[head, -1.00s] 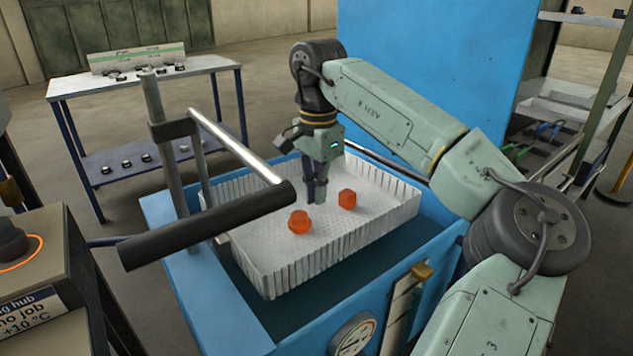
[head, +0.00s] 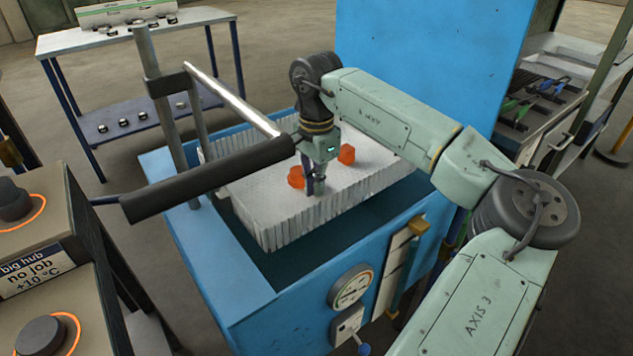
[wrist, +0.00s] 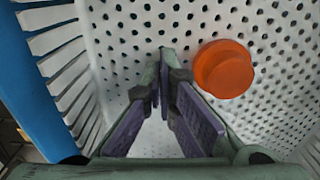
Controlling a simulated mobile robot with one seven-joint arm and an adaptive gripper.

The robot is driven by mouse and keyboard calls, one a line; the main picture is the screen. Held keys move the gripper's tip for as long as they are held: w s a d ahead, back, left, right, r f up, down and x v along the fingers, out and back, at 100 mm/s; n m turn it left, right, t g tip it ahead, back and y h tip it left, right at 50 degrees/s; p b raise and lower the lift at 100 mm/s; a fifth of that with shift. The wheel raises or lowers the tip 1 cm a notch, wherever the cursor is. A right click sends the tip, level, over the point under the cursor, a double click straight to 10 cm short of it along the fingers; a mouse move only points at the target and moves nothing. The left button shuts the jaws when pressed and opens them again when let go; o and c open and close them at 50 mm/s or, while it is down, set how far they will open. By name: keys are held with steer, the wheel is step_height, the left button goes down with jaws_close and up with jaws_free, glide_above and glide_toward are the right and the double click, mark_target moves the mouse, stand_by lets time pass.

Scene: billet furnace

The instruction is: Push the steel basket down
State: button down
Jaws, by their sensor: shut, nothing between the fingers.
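The steel basket (head: 283,232) is a pale, perforated tray with slatted walls. It sits level in the blue tank (head: 222,268), its rim above the dark inside of the tank. Two orange parts lie in it, one nearer (head: 296,177) and one farther right (head: 346,154). My gripper (head: 318,190) points down over the basket, close to its near wall. In the wrist view the shut, empty fingers (wrist: 165,65) are over the perforated floor (wrist: 130,28), with an orange part (wrist: 223,68) beside them. I cannot tell whether the fingertips touch the basket.
A gauge (head: 350,287) is on the tank front. A blue panel (head: 400,60) stands behind.

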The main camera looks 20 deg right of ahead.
step_height(320, 180, down, 19)
steer(key=b, duration=1.1)
